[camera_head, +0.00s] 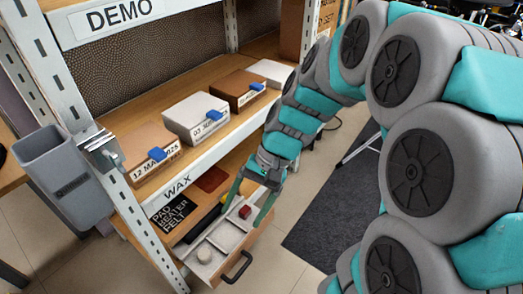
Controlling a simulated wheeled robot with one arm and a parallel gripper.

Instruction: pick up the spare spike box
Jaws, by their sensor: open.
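A pull-out drawer (200,271) with a pale tray insert is open at the bottom of the shelf unit. A small red box-like item (245,211) lies in its right part; it may be the spare spike box, but I can read no label on it. My gripper (243,212) points down over the drawer, its two teal fingers open. The red item shows between the fingertips; I cannot tell whether they touch it. A round pale lid or knob (204,256) sits in the tray's front part.
A WAX label (178,186) marks the shelf edge. A black PAD BEATER FELT item (171,211) lies left of the tray. A grey bin (62,175) hangs on the left post.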

